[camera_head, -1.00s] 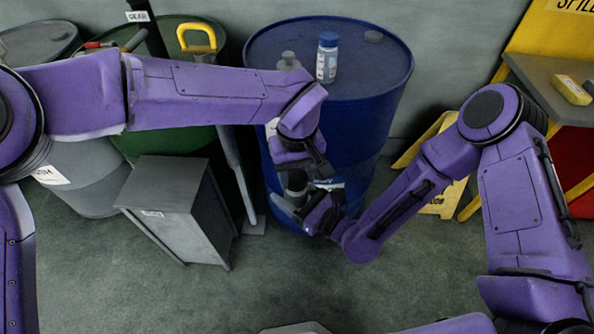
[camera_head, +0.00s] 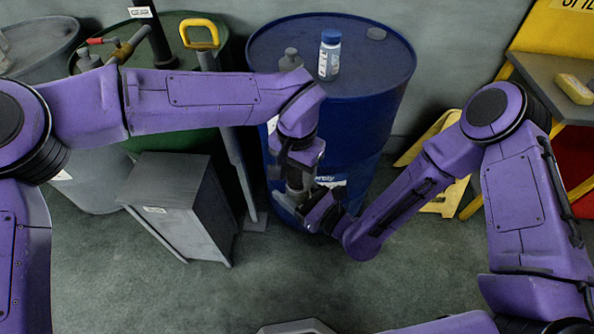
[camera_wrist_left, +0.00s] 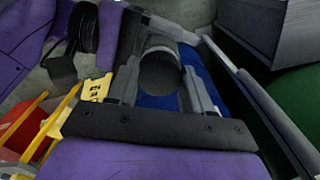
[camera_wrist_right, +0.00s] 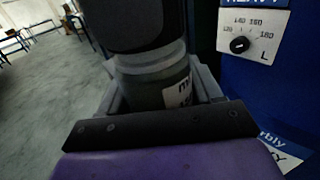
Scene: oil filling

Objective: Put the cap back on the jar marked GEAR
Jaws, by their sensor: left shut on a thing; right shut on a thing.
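My left gripper (camera_head: 298,168) points down in front of the blue drum and is shut on a dark round cap (camera_wrist_left: 161,73), which shows between its fingers in the left wrist view. My right gripper (camera_head: 309,206) is just below and is shut on a grey-green jar (camera_wrist_right: 155,85), held upright. The jar also shows between the grippers in the head view (camera_head: 294,182). A dark body covers the jar's top in the right wrist view, so I cannot tell whether the cap is seated.
The blue drum (camera_head: 350,95) stands close behind both grippers. A blue-capped bottle (camera_head: 329,57) and a grey bottle (camera_head: 290,60) are on its top. A grey cabinet (camera_head: 170,185) stands to the left, and a yellow stand (camera_head: 445,185) to the right. The floor in front is open.

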